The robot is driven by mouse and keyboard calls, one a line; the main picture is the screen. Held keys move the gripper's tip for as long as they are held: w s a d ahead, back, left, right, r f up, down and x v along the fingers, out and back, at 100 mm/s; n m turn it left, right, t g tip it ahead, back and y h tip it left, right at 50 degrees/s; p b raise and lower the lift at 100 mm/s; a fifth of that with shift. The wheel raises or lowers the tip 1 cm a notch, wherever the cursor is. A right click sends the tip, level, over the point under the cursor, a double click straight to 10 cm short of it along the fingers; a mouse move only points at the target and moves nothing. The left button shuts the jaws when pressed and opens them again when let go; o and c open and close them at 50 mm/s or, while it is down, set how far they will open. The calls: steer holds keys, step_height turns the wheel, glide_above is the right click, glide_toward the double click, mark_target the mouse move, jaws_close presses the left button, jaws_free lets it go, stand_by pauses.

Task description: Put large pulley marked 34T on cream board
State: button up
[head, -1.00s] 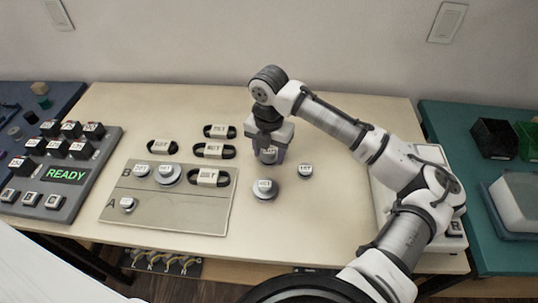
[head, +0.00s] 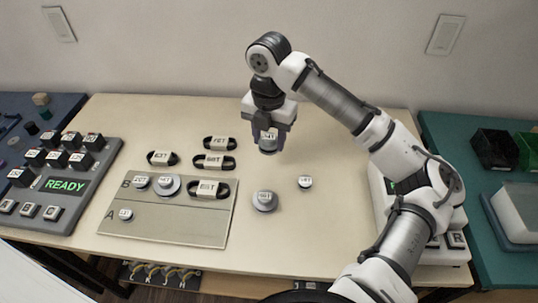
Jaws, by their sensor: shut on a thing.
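My gripper (head: 268,138) is shut on a grey pulley (head: 268,144) with a white label and holds it above the table, right of the belts. The label is too small to read for certain. The cream board (head: 180,228) lies at the left of the table, with rows marked A and B. On it are a small pulley (head: 126,215) in row A, and a small pulley (head: 142,182), a larger pulley (head: 168,187) and a black belt (head: 208,189) in row B. Another large pulley (head: 264,200) and a small pulley (head: 305,182) lie loose on the table.
Several black belts, such as one (head: 213,161), lie behind the board. A grey panel (head: 75,200) showing READY stands at the left. A white device (head: 452,250) is at the right, partly behind my arm. The front right of the table (head: 310,240) is clear.

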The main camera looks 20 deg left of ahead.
mark_target(268, 137)
step_height(268, 137, up, 11)
steer(key=shift+a+f, duration=0.1)
steer(key=shift+f, duration=0.05)
